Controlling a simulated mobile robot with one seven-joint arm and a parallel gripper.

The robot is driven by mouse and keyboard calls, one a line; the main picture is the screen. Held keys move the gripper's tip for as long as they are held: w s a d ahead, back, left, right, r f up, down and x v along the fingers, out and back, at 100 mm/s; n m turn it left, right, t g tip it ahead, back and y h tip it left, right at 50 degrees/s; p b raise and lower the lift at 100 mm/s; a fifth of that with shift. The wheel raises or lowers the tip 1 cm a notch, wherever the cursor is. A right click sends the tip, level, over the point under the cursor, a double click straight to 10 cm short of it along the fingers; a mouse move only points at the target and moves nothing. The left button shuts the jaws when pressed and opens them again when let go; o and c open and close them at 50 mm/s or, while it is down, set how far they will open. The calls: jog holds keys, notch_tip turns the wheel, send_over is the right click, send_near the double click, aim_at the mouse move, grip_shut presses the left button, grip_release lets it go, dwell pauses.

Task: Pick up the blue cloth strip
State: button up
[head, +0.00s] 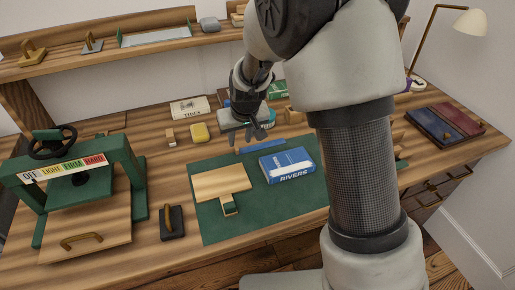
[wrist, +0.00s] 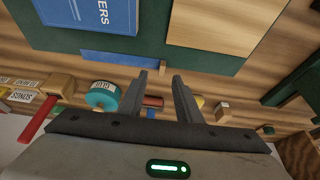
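The blue cloth strip (head: 261,146) lies flat along the far edge of the green mat, behind the blue book. In the wrist view the strip (wrist: 112,57) lies left of and beyond my fingertips, its right end close to the left finger. My gripper (head: 251,137) hangs above the far side of the desk, just behind the strip in the head view. In the wrist view my gripper (wrist: 169,73) has its two fingers apart with nothing between them.
The blue book (head: 287,165) marked RIVERS and a pale wooden board (head: 221,183) lie on the green mat (head: 221,223).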

aim_at(237, 149)
jog(key=shift+a+b+x, duration=0.2)
jog(key=shift+b+x, duration=0.55)
jog(key=shift+x, duration=2.45)
jog(key=shift+s, duration=0.1)
grip_shut()
